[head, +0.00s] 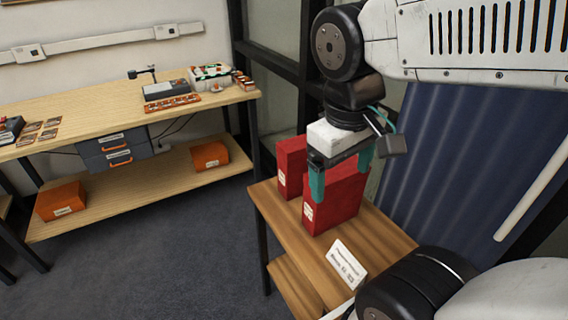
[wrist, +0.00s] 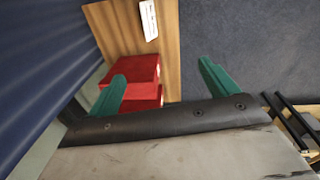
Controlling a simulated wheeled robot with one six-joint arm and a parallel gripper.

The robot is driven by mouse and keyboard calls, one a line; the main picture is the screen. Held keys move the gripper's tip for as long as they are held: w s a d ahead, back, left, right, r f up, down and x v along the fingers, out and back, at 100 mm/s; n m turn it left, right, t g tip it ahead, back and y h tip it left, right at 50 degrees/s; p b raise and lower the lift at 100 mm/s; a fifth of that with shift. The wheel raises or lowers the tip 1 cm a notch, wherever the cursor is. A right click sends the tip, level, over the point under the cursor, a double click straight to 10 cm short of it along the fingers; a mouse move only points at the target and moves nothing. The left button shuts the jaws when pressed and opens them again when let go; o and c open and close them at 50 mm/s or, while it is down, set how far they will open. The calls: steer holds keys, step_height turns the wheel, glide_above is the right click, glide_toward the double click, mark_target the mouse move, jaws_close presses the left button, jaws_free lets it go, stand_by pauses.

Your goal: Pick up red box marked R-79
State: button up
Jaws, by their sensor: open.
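Two red boxes stand upright on a small wooden table. The nearer red box (head: 336,202) has a pale label on its narrow end; the other red box (head: 291,165) is just behind it to the left, also labelled. The label text is too small to read, so I cannot tell which is R-79. My gripper (head: 341,184) is open, its teal fingers pointing down at the nearer box's upper part; whether they touch it is unclear. In the wrist view, both red boxes (wrist: 136,70) lie toward the left finger, and the right finger of my gripper (wrist: 160,68) is over the floor.
The small wooden table (head: 375,238) carries a white sign (head: 347,262) at its front. A blue corrugated panel (head: 445,165) rises close on the right. A workbench (head: 75,132) with tools and orange boxes (head: 61,201) stands at the left. The grey floor (head: 170,240) between is clear.

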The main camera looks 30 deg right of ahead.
steer(key=w+d+f+n+g+h, duration=0.1)
steer(key=w+d+n+h, duration=0.25)
steer(key=w, duration=0.35)
steer(key=w+d+f+n+g+h, duration=0.1)
steer(key=w+d+n+g+h, duration=0.1)
steer(key=w+n+h, duration=0.3)
steer(key=n+t+h, duration=0.3)
steer(key=n+h, duration=0.1)
steer(key=n, duration=0.4)
glide_toward(303, 141)
steer(key=d, duration=0.2)
steer(key=shift+x, duration=0.85)
steer(key=x, duration=0.5)
steer(key=shift+w+d+f, duration=0.1)
steer(key=shift+d+f, duration=0.05)
steer(key=shift+f, duration=0.25)
steer(key=c, duration=1.8)
